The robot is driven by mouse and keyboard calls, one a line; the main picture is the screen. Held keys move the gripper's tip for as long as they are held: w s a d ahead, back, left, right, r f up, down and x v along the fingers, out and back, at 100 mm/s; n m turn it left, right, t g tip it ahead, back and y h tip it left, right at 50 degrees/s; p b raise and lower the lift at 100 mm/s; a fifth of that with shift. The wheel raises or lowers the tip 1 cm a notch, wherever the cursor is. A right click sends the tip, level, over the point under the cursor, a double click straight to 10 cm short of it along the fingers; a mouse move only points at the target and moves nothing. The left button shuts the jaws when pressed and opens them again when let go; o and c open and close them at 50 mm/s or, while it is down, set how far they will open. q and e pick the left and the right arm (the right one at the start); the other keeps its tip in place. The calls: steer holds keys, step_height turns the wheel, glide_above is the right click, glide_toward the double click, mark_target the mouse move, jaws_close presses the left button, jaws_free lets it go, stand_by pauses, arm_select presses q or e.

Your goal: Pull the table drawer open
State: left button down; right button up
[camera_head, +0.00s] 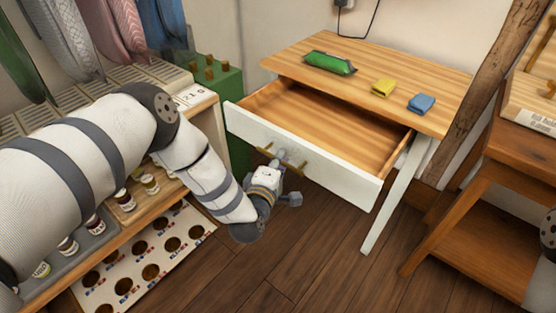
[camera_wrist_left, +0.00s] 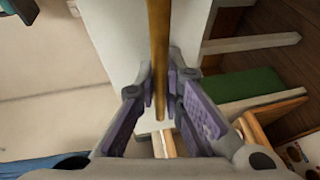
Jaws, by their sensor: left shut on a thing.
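The table (camera_head: 430,115) has a wooden top and white legs. Its drawer (camera_head: 340,165), with a white front and wooden inside, is pulled well out and looks empty. A brass bar handle (camera_head: 262,152) runs along the drawer front. My left gripper (camera_head: 283,165) is at the handle, in front of the drawer. In the left wrist view, the handle (camera_wrist_left: 158,50) runs between the two purple-padded fingers of my left gripper (camera_wrist_left: 162,88), which are shut on it. The drawer front (camera_wrist_left: 125,40) is the white panel behind it. My right gripper is not in view.
A green packet (camera_head: 330,63), a yellow cloth-like item (camera_head: 383,88) and a blue one (camera_head: 421,103) lie on the table top. A green box (camera_head: 222,85) and a shelf with jars stand left. A wooden stand (camera_head: 480,190) is at right. Bare floor (camera_head: 310,250) lies in front.

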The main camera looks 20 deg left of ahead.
arm_select(q)
steer(key=shift+s+a, duration=0.15)
steer(key=shift+s, duration=0.2)
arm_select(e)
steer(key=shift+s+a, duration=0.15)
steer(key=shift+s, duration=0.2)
arm_select(q)
steer(key=c, duration=1.7)
jaws_free()
steer(key=s, duration=0.4)
steer(key=s+r, duration=0.1)
steer(key=s, duration=0.3)
steer(key=s+r, duration=0.1)
steer(key=s, duration=0.2)
steer(key=shift+s+d+r, duration=0.1)
steer(key=shift+s+d, duration=0.2)
steer(key=shift+s, duration=0.1)
